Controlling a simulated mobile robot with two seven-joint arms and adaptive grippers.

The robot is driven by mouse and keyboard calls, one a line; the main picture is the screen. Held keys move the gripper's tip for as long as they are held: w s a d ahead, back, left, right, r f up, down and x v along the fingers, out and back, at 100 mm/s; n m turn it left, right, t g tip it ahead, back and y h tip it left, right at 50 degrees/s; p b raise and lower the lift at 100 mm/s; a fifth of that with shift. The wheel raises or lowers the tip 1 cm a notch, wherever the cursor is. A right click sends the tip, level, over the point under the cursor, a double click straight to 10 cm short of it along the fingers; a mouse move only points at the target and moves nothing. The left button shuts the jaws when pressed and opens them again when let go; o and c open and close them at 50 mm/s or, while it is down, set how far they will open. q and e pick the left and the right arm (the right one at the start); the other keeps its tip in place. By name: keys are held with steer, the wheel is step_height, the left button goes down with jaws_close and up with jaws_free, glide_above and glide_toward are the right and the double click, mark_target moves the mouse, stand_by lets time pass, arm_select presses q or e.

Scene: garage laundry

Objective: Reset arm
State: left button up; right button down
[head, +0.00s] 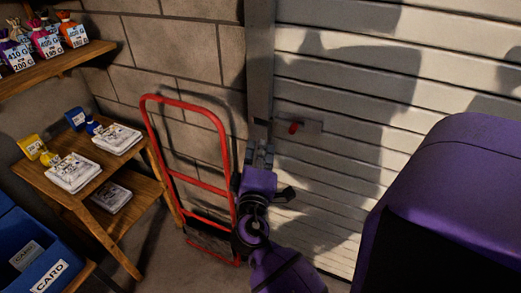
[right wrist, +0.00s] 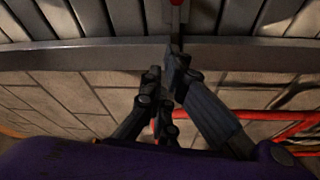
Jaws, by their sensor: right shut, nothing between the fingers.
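My right arm, purple with dark joints, reaches up from the bottom middle of the head view. Its gripper (head: 261,153) is in front of the grey door post, just below and left of the red handle (head: 293,128) on the shutter. In the right wrist view the gripper's dark fingers (right wrist: 166,72) are shut with nothing held. The red handle (right wrist: 177,3) shows at the top edge there, beyond the fingertips. I cannot tell whether the gripper touches the post. My left gripper is not in view.
A red hand truck (head: 222,140) leans on the block wall close left of my right arm. A wooden table (head: 75,187) with stacked packs, a wall shelf (head: 60,62) with tagged bags, and a blue bin (head: 50,248) stand at left. The slatted shutter (head: 330,85) fills the right.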

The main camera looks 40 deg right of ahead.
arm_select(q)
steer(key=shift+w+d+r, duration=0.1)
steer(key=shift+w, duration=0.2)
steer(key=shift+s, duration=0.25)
